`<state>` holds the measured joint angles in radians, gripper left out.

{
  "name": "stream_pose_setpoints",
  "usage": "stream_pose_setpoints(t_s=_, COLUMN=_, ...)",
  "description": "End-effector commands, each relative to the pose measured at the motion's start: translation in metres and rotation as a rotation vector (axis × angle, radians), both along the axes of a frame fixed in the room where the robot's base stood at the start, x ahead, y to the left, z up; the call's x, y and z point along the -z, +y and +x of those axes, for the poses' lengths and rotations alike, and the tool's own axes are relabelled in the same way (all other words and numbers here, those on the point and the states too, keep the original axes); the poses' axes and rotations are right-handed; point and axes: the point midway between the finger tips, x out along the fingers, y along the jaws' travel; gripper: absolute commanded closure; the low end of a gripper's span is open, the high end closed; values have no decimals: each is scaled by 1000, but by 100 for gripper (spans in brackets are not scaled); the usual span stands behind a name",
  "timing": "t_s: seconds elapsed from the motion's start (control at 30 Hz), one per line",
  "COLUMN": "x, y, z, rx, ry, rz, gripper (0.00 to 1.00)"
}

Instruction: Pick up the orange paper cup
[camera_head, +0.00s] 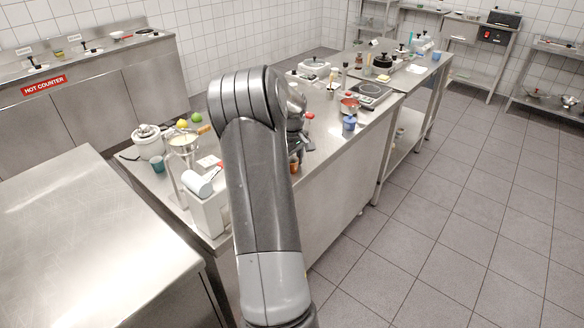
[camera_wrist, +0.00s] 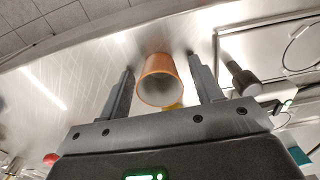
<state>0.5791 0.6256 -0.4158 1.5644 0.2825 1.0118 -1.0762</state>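The orange paper cup (camera_wrist: 158,66) is between the two fingers of my gripper (camera_wrist: 160,68) in the wrist view, with its open mouth facing the camera. A gap shows on each side of the cup, so the fingers are open and not pressing on it. In the head view, a small orange patch beside my arm looks like the cup (camera_head: 294,164), mostly hidden by the arm. My gripper (camera_head: 299,135) is also largely covered by my arm there, above the counter's front edge.
A dark-handled object (camera_wrist: 240,78) lies just right of the right finger. A white machine (camera_head: 207,205) and a teal cup (camera_head: 158,164) stand to the left.

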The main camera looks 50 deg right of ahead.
Motion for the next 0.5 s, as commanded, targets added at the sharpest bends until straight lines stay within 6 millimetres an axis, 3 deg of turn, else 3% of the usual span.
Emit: stream_pose_setpoints(t_s=0.5, x=0, y=0, z=0, rx=0, ry=0, rz=0, gripper=83)
